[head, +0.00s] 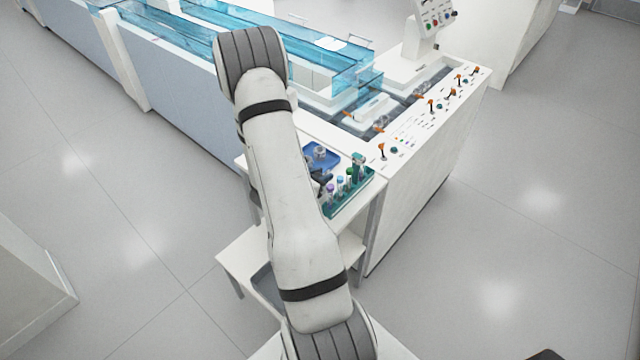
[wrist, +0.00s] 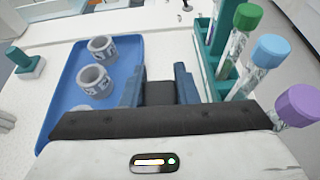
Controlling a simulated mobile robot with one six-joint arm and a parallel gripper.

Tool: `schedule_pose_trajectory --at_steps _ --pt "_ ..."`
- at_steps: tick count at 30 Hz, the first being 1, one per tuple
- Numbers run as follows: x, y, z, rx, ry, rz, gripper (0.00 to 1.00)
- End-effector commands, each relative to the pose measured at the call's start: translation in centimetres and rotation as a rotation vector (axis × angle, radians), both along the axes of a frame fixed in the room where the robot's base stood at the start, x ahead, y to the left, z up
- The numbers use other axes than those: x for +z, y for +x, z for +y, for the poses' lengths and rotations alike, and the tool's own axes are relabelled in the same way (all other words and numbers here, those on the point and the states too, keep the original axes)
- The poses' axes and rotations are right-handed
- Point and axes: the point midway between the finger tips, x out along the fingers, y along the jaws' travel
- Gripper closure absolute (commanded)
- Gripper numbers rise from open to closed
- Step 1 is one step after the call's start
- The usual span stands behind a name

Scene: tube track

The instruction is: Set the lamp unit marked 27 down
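Two grey ring-shaped units with blue marks stand in a blue tray (wrist: 73,112) in the wrist view. One is farther back (wrist: 102,48) and one nearer (wrist: 94,80). Their marks are too small to read, so I cannot tell which is marked 27. My gripper (wrist: 160,84) has its two blue-grey fingers apart, at the tray's right edge, with no unit visible between them. In the head view the tray (head: 323,152) shows beside my arm, which hides part of it and most of the gripper.
A green rack (wrist: 224,75) with several capped tubes stands close to the right of my gripper; it also shows in the head view (head: 350,198). A green block-like item (wrist: 24,60) stands left of the tray. A white bench with levers (head: 435,150) lies beyond.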

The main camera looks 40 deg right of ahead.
Motion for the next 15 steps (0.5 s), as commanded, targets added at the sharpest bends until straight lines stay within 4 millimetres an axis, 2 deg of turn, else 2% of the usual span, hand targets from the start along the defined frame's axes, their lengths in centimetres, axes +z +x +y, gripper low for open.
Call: schedule_pose_trajectory --at_steps 1,9,15 --pt "0.0 0.01 0.01 0.0 0.0 0.0 0.78" --pt "0.02 0.01 0.0 0.0 0.0 0.0 1.0" --pt "0.07 0.02 0.01 0.0 0.0 0.0 1.0"
